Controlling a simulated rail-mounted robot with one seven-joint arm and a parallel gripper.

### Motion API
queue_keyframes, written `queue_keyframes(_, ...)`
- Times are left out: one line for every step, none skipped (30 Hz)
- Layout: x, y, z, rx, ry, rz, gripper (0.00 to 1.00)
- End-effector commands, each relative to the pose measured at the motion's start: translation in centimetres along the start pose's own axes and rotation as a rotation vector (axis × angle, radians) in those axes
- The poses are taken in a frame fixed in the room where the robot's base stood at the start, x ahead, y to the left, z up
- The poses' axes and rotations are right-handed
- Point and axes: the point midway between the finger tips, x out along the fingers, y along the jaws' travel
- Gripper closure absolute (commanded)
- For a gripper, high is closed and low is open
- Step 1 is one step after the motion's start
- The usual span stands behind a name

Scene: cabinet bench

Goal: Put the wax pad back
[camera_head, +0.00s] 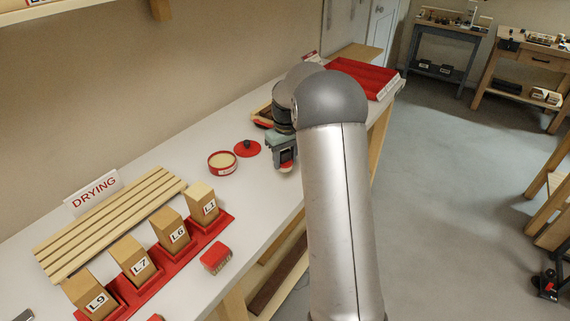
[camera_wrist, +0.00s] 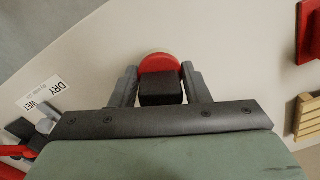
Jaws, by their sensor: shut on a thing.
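The wax pad, a red round pad with a pale underside and a black block handle, shows in the wrist view (camera_wrist: 160,64). My gripper (camera_wrist: 160,84) is shut on its black handle, one finger on each side. In the head view my gripper (camera_head: 284,152) hangs over the bench with the pad (camera_head: 287,167) low beneath it; I cannot tell whether the pad touches the bench. An open round red tin (camera_head: 222,163) with a cream inside stands left of it. A red lid (camera_head: 247,149) with a dark knob lies between the tin and my gripper.
A red rack (camera_head: 189,245) holds several labelled wooden blocks at the front left. A slatted drying rack (camera_head: 110,222) lies behind it. A red brush (camera_head: 216,258) sits near the front edge. A red tray (camera_head: 362,78) is at the far end. Bench around the tin is partly clear.

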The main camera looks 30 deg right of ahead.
Motion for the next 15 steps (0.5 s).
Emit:
queue_keyframes(0.6,0.3,-0.4,0.0,-0.003,-0.001,0.76)
queue_keyframes(0.9,0.4,-0.7,0.0,-0.002,-0.001,0.76)
queue_keyframes(1.2,0.5,-0.9,0.0,-0.001,0.0,0.76)
queue_keyframes(1.4,0.6,-1.0,0.0,-0.001,0.0,0.76)
queue_keyframes(1.5,0.7,-1.1,0.0,-0.001,0.0,0.76)
queue_keyframes(1.7,0.7,-1.2,0.0,0.0,0.0,0.76)
queue_keyframes(1.8,0.8,-1.3,0.0,0.0,0.0,0.76)
queue_keyframes(2.0,0.9,-1.5,0.0,0.0,0.0,0.76)
queue_keyframes(2.3,1.0,-1.7,0.0,0.0,0.0,0.76)
queue_keyframes(2.6,1.0,-1.8,0.0,-0.001,-0.001,0.76)
queue_keyframes(3.1,1.0,-1.7,0.0,-0.002,-0.001,0.76)
queue_keyframes(3.7,1.0,-1.6,0.0,-0.003,-0.001,0.76)
queue_keyframes(4.2,1.0,-1.6,0.0,-0.003,-0.001,0.76)
queue_keyframes(4.6,1.0,-1.6,0.0,-0.004,-0.002,0.76)
queue_keyframes(5.1,1.0,-1.6,0.0,-0.002,-0.001,0.76)
